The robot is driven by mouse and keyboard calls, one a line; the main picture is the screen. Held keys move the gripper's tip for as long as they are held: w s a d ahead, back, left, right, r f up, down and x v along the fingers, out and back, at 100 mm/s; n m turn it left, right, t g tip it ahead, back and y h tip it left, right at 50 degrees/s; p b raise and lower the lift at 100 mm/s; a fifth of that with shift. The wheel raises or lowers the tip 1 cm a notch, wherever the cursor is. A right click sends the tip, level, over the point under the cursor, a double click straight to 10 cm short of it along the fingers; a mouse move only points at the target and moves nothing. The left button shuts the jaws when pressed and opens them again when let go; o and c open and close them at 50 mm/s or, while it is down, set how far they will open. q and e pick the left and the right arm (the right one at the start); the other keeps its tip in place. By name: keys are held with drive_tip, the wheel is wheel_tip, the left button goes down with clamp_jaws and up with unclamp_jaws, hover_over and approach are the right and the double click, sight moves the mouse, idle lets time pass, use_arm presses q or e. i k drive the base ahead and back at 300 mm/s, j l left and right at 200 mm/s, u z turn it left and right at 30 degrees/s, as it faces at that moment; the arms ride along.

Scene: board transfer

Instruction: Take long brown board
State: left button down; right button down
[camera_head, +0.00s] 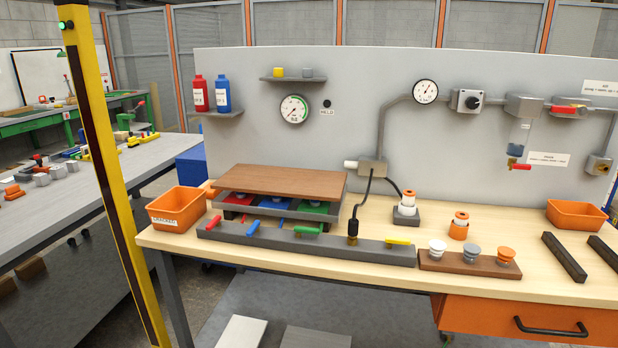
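The long brown board (280,181) lies flat at the left of the workbench. It rests on top of a grey frame (330,203) and covers most of it from above. Nothing is on top of the board. Neither of my grippers shows in the head view.
An orange bin (177,207) stands just left of the board. A grey bar with coloured levers (375,248) lies in front. A black cable and valve box (372,167) stand close on the right. The grey back panel (235,140) rises behind. A yellow post (104,150) stands at the left.

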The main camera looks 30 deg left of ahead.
sight(286, 182)
drive_tip(key=j+u, duration=0.15)
drive_tip(key=u, duration=1)
